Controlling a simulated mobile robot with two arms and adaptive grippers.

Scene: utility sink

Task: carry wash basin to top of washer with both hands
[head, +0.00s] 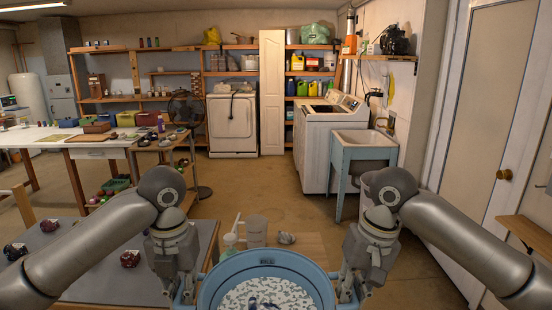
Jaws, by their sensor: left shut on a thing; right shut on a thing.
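A round blue wash basin (317,278) is at the bottom middle of the head view, close in front of me, with white and dark patches inside it. My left gripper (184,292) is shut on its left side. My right gripper (350,290) is shut on its right side. The fingertips are partly hidden at the bottom of the view. The white washer (316,148) stands across the room, right of centre, beside the utility sink (363,145). I cannot tell whether the basin rests on anything.
A grey table (80,240) with dark red objects is at left. A standing fan (187,110) is farther back. The floor (255,185) before the washer looks clear.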

